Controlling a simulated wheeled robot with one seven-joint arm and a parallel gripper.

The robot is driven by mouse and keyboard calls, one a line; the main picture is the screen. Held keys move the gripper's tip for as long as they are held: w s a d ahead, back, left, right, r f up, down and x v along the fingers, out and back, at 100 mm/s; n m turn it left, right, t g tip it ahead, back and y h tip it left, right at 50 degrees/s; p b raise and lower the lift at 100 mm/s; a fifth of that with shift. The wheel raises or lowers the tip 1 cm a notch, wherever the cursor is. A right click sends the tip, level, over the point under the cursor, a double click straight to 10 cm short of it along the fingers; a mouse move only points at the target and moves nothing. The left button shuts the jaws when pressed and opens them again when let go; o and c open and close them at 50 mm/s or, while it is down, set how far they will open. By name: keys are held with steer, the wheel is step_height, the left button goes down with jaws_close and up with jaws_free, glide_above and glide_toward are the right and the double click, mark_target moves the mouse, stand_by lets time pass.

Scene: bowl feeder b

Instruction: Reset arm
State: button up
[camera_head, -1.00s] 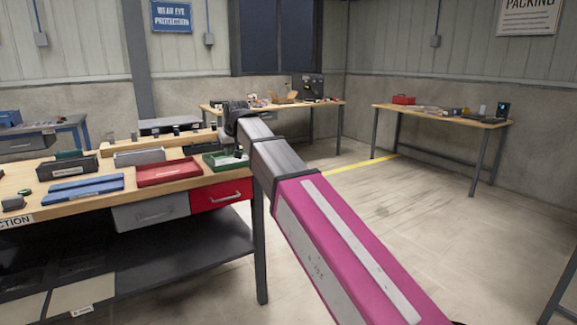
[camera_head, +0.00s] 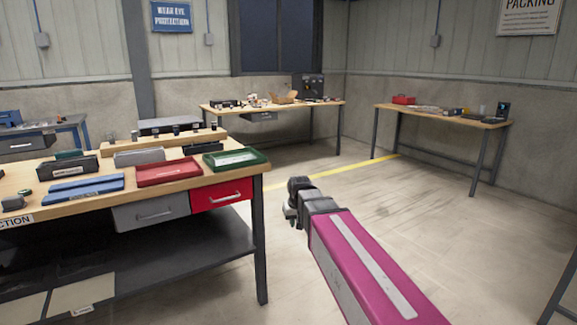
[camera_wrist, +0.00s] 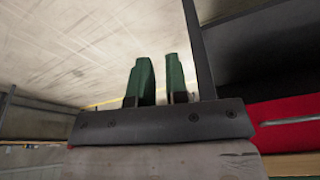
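My arm reaches forward from the lower right in the head view, and my gripper (camera_head: 291,219) is at its far end, over open floor right of the workbench (camera_head: 263,190). In the wrist view my gripper (camera_wrist: 159,76) shows two green fingers apart, with nothing between them. The gripper is clear of the bench and touches nothing I can see. The red drawer (camera_wrist: 285,122) shows at the right of the wrist view, beside a bench leg (camera_wrist: 199,50).
The workbench holds a blue tray (camera_head: 82,189), a red tray (camera_head: 168,172), a green tray (camera_head: 236,159) and several dark bins. A back table (camera_head: 285,107) and a right table (camera_head: 440,116) stand by the walls. Floor (camera_head: 420,220) between them is free.

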steer(key=s+d+f+m+g, duration=0.2)
steer(key=s+d+f, duration=1.3)
steer(key=d+f, duration=0.1)
steer(key=shift+f+m+g+h, duration=0.15)
steer(key=shift+m+g+h, duration=0.15)
steer(key=shift+m+h, duration=0.1)
